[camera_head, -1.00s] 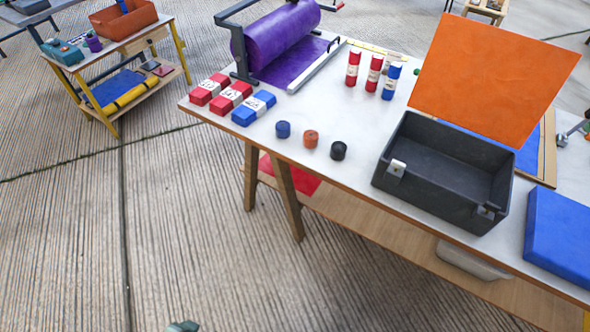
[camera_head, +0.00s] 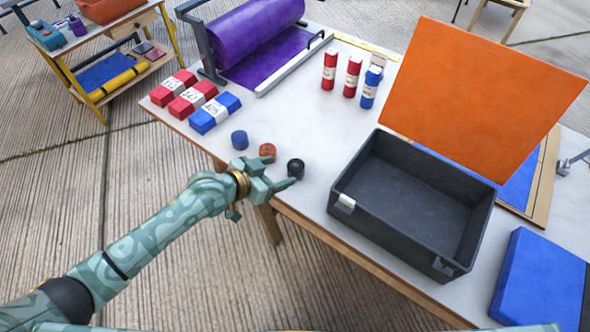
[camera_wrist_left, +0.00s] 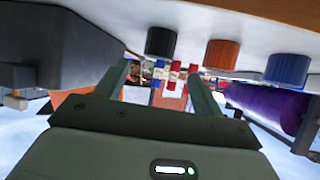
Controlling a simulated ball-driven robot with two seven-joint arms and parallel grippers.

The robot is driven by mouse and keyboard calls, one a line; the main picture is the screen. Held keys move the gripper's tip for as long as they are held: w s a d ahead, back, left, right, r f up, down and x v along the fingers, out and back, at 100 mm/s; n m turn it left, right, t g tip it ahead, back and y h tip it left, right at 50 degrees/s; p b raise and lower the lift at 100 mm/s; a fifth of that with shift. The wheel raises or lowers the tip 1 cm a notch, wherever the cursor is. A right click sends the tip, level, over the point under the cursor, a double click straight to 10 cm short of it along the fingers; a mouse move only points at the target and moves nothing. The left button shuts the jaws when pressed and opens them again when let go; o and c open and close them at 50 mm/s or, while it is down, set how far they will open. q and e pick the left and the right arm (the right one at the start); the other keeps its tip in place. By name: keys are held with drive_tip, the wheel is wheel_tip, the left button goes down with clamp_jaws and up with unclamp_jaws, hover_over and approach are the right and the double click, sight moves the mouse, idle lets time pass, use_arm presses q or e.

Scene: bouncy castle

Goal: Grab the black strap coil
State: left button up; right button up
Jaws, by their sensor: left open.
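The black strap coil (camera_head: 295,168) stands near the front edge of the white table, at the right end of a row with an orange coil (camera_head: 267,151) and a blue coil (camera_head: 239,140). My left gripper (camera_head: 279,175) is open and empty, just in front of the black coil and close to the table edge. In the left wrist view the black coil (camera_wrist_left: 161,42) shows ahead, between the directions of the two spread fingers, with no contact visible. The orange coil (camera_wrist_left: 221,54) and blue coil (camera_wrist_left: 287,69) are to its right there. My right gripper is not in view.
An open dark grey bin (camera_head: 345,203) stands right of the coils, with an orange panel (camera_head: 470,100) behind it. Red and blue wrapped blocks (camera_head: 190,100) lie at the left. The table between is clear.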

sight(293, 167)
use_arm(q)
drive_tip(key=shift+w+d+f, duration=0.45)
drive_tip(key=shift+f, duration=0.15)
drive_tip(key=b+x, duration=0.2)
drive_tip(key=shift+d+f, duration=0.3)
drive_tip(key=shift+x, duration=1.1)
drive_tip(key=shift+w+r, duration=0.1)
drive_tip(key=shift+r, duration=0.1)
drive_tip(key=shift+a+r, duration=0.1)
drive_tip(key=shift+c, duration=0.9)
drive_tip(key=c, duration=0.9)
drive_tip(key=shift+r, duration=0.1)
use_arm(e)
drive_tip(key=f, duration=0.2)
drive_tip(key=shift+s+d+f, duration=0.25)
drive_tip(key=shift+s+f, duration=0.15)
